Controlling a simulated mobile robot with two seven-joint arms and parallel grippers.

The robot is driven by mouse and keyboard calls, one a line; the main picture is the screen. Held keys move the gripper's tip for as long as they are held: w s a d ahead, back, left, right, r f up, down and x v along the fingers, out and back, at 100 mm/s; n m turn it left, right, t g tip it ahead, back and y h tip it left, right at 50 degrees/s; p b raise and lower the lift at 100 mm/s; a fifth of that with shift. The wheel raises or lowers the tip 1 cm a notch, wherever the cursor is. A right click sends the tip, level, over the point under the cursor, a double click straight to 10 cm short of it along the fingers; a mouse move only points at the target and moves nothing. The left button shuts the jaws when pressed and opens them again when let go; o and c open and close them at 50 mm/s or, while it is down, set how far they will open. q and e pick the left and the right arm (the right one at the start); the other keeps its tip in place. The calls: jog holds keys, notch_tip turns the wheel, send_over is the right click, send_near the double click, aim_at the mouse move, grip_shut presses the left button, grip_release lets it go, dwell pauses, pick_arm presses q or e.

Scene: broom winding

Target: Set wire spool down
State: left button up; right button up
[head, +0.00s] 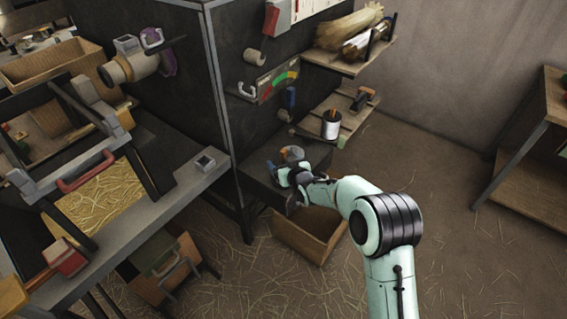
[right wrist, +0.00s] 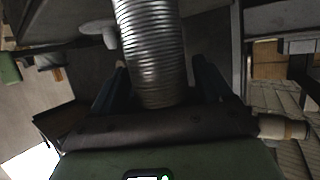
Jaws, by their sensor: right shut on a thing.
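The wire spool (right wrist: 152,45) is a ribbed silver cylinder of wound wire in the right wrist view. It stands between the two blue fingers of my right gripper (right wrist: 157,85), which is shut on it. In the head view my right gripper (head: 281,175) is at the dark lower shelf (head: 262,193) beside the black cabinet. A small grey rounded piece (head: 292,153) shows just behind the fingers there and seems to be part of the spool. I cannot tell whether the spool touches the shelf. My left gripper is not in view.
An open wooden box (head: 309,232) is on the floor below my right gripper. A white can (head: 331,125) stands on a wooden shelf behind it. Straw bundles (head: 348,28) lie on the upper shelf. A workbench (head: 158,205) with a red-handled frame is at the left. Open straw-strewn floor is at right.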

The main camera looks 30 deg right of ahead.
jog(key=o, duration=1.4)
jog(key=shift+r, duration=0.15)
jog(key=p+v, duration=0.2)
jog(key=v, duration=0.9)
jog(key=s+a+f+m+g+y, duration=0.1)
jog(key=s+a+f+g, duration=0.4)
jog(key=f, duration=0.6)
jog(key=s+a+f+g+y, duration=0.1)
jog(key=s+a+f, duration=0.3)
jog(key=s+f, duration=0.5)
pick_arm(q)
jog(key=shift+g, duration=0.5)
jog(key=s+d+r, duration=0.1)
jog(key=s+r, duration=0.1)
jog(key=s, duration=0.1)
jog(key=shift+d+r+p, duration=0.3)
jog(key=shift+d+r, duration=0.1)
pick_arm(e)
jog(key=s+a+f+m+g+y, duration=0.1)
jog(key=s+a+f+g, duration=0.1)
jog(key=s+a+f, duration=0.2)
jog(key=s+a+f+m+g+y, duration=0.1)
jog(key=s+a+f+g, duration=0.2)
jog(key=s+f, duration=0.6)
jog(key=shift+s+a, duration=0.95)
